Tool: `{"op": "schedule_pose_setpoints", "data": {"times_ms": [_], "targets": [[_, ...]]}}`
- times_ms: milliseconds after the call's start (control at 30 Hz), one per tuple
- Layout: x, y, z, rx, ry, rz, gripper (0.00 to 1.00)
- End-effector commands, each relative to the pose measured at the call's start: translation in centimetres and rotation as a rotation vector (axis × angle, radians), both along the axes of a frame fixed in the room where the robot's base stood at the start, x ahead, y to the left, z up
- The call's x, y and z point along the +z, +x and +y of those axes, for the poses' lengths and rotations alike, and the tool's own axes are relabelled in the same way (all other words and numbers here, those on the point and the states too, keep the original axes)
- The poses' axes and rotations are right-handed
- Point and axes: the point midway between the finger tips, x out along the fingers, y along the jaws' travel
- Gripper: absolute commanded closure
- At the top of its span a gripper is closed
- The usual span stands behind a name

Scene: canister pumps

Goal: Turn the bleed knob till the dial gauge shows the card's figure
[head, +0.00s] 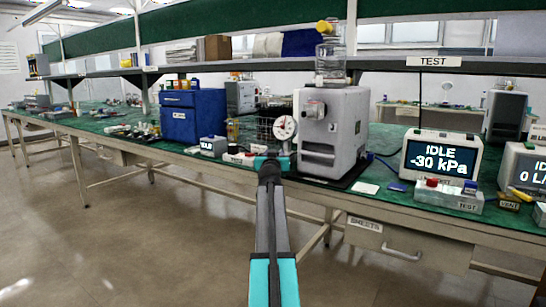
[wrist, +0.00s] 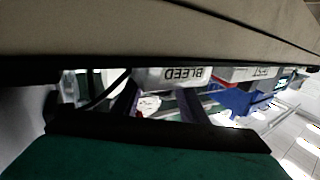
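The grey pump unit (head: 335,130) stands on the green bench, with a glass canister (head: 330,66) on top. The round white dial gauge (head: 285,127) is at its left side; its needle is too small to read. My gripper (head: 272,157) is at the bench's front edge, just below the gauge in the head view. In the wrist view its two fingers (wrist: 157,98) stand apart with nothing clearly held. An upside-down BLEED label (wrist: 182,75) sits on a pale block beyond them. I cannot make out the bleed knob. A white card (head: 365,188) lies right of the pump; its figure is unreadable.
A display (head: 441,156) reads IDLE -30 kPa. A blue cabinet (head: 193,115) and small labelled block (head: 213,146) stand left. A shelf (head: 240,69) runs above. The floor in front is clear.

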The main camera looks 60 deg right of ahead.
Motion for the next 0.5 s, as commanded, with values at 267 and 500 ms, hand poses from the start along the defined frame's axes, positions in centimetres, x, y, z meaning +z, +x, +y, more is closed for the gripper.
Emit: {"op": "schedule_pose_setpoints", "data": {"times_ms": [267, 500], "targets": [[0.16, 0.06, -0.04, 0.001, -0.002, -0.002, 0.55], [0.23, -0.12, 0.32, 0.002, -0.004, -0.002, 0.55]]}}
